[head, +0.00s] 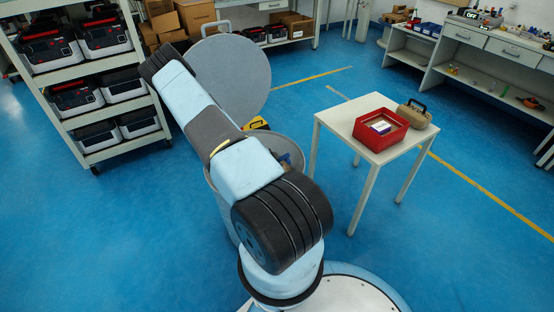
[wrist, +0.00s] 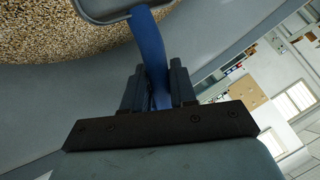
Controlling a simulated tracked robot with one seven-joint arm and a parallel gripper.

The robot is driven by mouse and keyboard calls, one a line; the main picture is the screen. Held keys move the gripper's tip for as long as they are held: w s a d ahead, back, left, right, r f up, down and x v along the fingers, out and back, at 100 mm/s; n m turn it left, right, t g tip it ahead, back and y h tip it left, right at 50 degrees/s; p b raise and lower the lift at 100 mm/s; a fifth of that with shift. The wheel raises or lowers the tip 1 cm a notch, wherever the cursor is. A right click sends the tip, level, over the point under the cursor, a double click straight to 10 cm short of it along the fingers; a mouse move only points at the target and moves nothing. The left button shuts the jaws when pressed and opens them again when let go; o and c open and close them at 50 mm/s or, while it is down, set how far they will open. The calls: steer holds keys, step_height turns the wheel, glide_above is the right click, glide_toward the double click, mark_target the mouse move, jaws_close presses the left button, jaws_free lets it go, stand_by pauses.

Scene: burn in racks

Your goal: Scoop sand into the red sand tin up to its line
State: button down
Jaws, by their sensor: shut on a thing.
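My gripper (wrist: 157,82) is shut on the blue handle (wrist: 148,40) of a scoop. The scoop's grey end (wrist: 100,8) is cut off by the top edge of the wrist view, so its load cannot be told. Sand (wrist: 45,30) lies beside it inside a grey bin, whose rim (head: 292,148) shows in the head view behind my arm. There my arm hides most of the bin and my gripper. The red tin (head: 365,133), open-topped, stands on a white table to the right, with a white and blue box in it. Its line cannot be made out.
The bin's round grey lid (head: 235,75) stands raised behind it. A tan object with a dark handle (head: 413,115) is next to the red tin on the white table (head: 377,155). A rack (head: 100,115) stands left and a workbench (head: 490,75) right.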

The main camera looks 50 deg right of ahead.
mark_target(282, 158)
steer(key=shift+f, duration=0.35)
steer(key=shift+d, duration=0.1)
steer(key=shift+s+d+r+m+t+y, duration=0.4)
steer(key=shift+s+d+r+t+y, duration=0.45)
steer(key=shift+r+y, duration=0.2)
steer(key=shift+d+r, duration=0.1)
steer(key=shift+r, duration=0.15)
step_height(282, 158, up, 16)
steer(key=s+d+m+t+y, duration=0.1)
steer(key=t+y, duration=0.1)
steer(key=shift+s+f, duration=0.15)
steer(key=shift+f, duration=0.1)
steer(key=shift+y, duration=0.25)
